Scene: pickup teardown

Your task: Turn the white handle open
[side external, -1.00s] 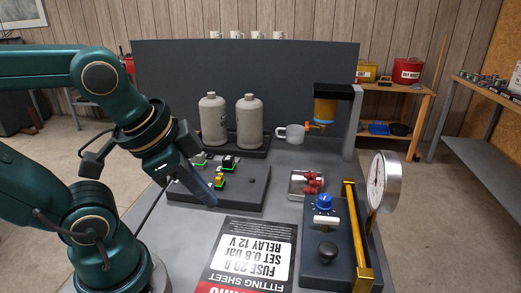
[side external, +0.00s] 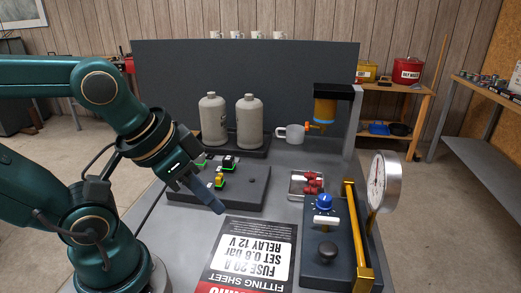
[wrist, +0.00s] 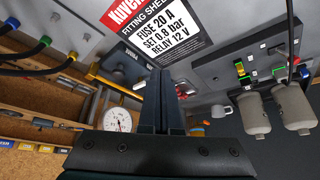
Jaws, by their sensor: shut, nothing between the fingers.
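The white handle (side external: 326,220) is a short bar lying crosswise on the dark control box (side external: 318,258), between a blue knob (side external: 324,202) and a black round knob (side external: 327,250). My gripper (side external: 219,208) is shut and empty, pointing down and right above the table near the front edge of the relay block. It is well to the left of the white handle and apart from it.
A yellow bar (side external: 356,230) and a round gauge (side external: 384,182) stand right of the handle. A fitting sheet (side external: 252,258) lies left of the box. A red-part tray (side external: 297,186), a mug (side external: 290,134) and two canisters (side external: 249,122) stand behind.

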